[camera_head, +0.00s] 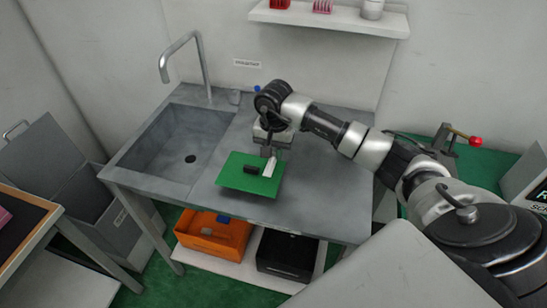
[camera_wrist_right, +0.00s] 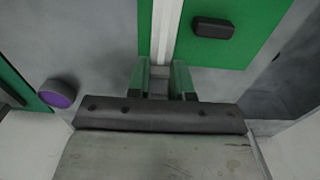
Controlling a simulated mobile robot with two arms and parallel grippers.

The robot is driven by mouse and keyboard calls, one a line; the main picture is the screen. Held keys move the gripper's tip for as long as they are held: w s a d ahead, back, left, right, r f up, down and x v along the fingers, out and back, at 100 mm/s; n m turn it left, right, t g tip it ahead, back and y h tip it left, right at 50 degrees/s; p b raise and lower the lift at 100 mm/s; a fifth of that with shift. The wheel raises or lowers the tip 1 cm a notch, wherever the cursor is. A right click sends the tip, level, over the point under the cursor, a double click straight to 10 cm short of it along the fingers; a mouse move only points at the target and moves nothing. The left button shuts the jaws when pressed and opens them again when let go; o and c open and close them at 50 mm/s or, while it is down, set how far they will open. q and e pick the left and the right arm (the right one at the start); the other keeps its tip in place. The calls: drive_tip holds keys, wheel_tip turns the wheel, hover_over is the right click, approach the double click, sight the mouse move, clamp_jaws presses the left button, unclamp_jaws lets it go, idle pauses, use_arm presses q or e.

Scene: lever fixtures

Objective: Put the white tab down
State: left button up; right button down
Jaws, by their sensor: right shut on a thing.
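The white tab (camera_head: 270,167) is a narrow upright-looking strip over the green board (camera_head: 235,180) on the grey sink table. In the right wrist view the white tab (camera_wrist_right: 165,28) runs up from between the two fingers of my right gripper (camera_wrist_right: 160,82). My right gripper (camera_head: 268,151) is shut on its near end. A small black block (camera_head: 251,169) lies on the green board just left of the tab, and it shows to the right in the wrist view (camera_wrist_right: 212,28). I cannot tell whether the tab touches the board. My left gripper is out of view.
A sink basin with a tall faucet (camera_head: 185,52) is left of the board. A purple round knob (camera_wrist_right: 58,93) shows in the wrist view. Orange (camera_head: 213,236) and black (camera_head: 287,254) bins stand below the table. The tabletop right of the board is mostly clear.

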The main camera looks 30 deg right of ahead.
sight(274, 156)
wheel_tip(274, 156, down, 4)
drive_tip(key=shift+r+p, duration=0.15)
drive_tip(key=shift+p, duration=0.55)
drive_tip(key=shift+f, duration=0.2)
drive_tip(key=shift+w+f, duration=0.1)
drive_tip(key=shift+f, duration=0.05)
drive_tip(key=c, duration=1.4)
unclamp_jaws()
drive_tip(key=shift+b, duration=0.3)
drive_tip(key=shift+c, duration=0.2)
drive_tip(key=o, duration=0.4)
drive_tip(key=shift+o, duration=0.2)
